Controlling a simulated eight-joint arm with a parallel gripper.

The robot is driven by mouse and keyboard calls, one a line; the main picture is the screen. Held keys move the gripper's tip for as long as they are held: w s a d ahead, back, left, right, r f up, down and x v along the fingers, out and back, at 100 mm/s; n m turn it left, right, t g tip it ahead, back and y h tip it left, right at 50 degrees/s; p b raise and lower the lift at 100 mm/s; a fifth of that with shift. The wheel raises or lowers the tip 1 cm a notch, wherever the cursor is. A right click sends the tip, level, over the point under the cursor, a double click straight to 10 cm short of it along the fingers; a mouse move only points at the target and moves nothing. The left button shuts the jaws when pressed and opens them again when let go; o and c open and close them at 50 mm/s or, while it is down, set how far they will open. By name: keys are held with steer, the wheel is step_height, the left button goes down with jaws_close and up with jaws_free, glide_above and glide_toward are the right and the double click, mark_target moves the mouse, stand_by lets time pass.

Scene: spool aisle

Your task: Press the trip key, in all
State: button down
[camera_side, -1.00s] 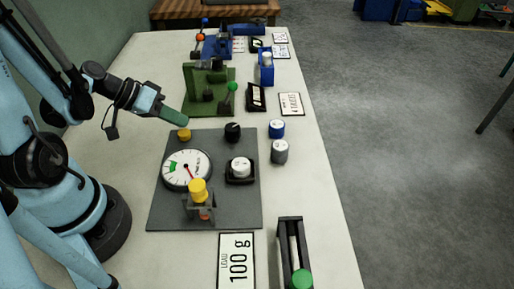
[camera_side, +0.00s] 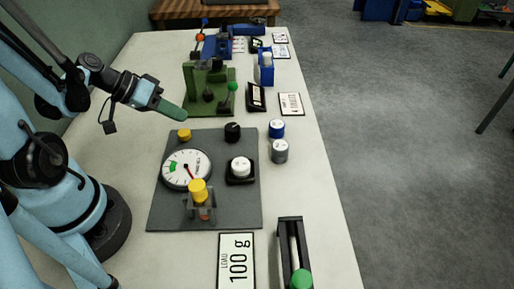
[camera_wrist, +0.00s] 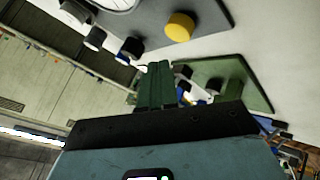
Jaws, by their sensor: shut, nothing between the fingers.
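I cannot read a label that marks the trip key. My gripper (camera_side: 184,116) is shut and empty, with green fingers. It hangs above the table near the panel's far left corner, close to the yellow button in the side picture. In the wrist view the yellow button (camera_wrist: 180,27) lies beyond the fingertips (camera_wrist: 157,66).
A green fixture (camera_side: 200,100) with a green-knobbed lever stands behind the panel. Blue (camera_side: 277,128) and grey (camera_side: 280,151) cylinders stand right of it. A "100 g" card (camera_side: 237,260) and a dark, green-knobbed slide (camera_side: 290,235) are in front. The right table edge is clear.

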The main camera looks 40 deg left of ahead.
mark_target(181, 133)
steer(key=shift+r, duration=1.65)
steer(key=shift+d, duration=0.1)
steer(key=shift+d+g, duration=0.15)
steer(key=shift+g, duration=0.15)
steer(key=w+d+r+m+y, duration=0.1)
steer(key=d+r+m+y, duration=0.1)
steer(key=d+r+y, duration=0.2)
steer(key=shift+w+d+r+y, duration=0.35)
steer(key=shift+d+y, duration=0.15)
steer(key=shift+d, duration=0.65)
